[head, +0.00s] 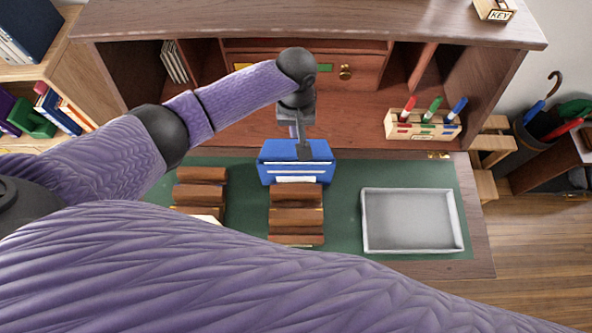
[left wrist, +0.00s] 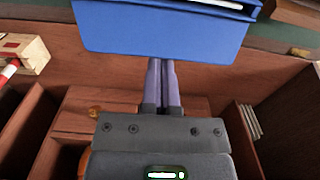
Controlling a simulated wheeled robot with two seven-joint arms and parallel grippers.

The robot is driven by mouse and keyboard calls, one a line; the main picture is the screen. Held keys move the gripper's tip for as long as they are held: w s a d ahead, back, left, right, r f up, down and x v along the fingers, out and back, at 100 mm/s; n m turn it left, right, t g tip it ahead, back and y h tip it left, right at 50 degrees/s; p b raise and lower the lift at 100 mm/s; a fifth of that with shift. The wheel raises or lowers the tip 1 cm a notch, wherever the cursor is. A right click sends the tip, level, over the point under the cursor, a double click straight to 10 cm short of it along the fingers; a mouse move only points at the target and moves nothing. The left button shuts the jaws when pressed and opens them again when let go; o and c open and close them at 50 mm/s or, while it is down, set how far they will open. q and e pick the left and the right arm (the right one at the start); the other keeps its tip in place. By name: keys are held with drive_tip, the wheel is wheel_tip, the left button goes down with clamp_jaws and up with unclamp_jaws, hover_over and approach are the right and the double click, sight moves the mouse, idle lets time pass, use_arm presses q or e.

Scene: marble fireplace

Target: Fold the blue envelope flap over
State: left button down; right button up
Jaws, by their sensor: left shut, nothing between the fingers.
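The blue envelope (head: 272,174) is at the back of the green desk mat, behind the middle column of brown wooden blocks. White paper shows along its front. My left gripper (head: 303,153) reaches down at the envelope's upper part, with its fingers shut and empty. In the left wrist view, the fingers (left wrist: 162,64) are together, and their tips meet or overlap the edge of a broad blue panel of the envelope (left wrist: 165,28). I cannot tell whether they touch it. The white paper lies beyond that panel. My right gripper is not in view.
A grey tray (head: 413,247) lies on the right of the green mat (head: 343,210). Brown wooden blocks (head: 296,217) stand in columns at the middle and left. A holder with red, green and blue markers (head: 422,132) stands at the back right, before the desk's cubbyholes.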

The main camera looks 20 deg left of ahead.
use_arm(q)
drive_tip(key=shift+s+d+r+p, duration=0.15)
drive_tip(key=shift+s+p, duration=0.1)
drive_tip(key=shift+s, duration=0.15)
drive_tip(key=shift+s+d+r+p, duration=0.1)
drive_tip(key=shift+s+p, duration=0.1)
drive_tip(key=shift+s, duration=0.2)
drive_tip(key=s+d+f+p, duration=0.3)
drive_tip(key=s+f, duration=0.1)
drive_tip(key=s, duration=0.5)
wheel_tip(320, 180, up, 6)
drive_tip(key=p, duration=0.7)
drive_tip(key=shift+s, duration=0.25)
drive_tip(key=shift+r, duration=0.1)
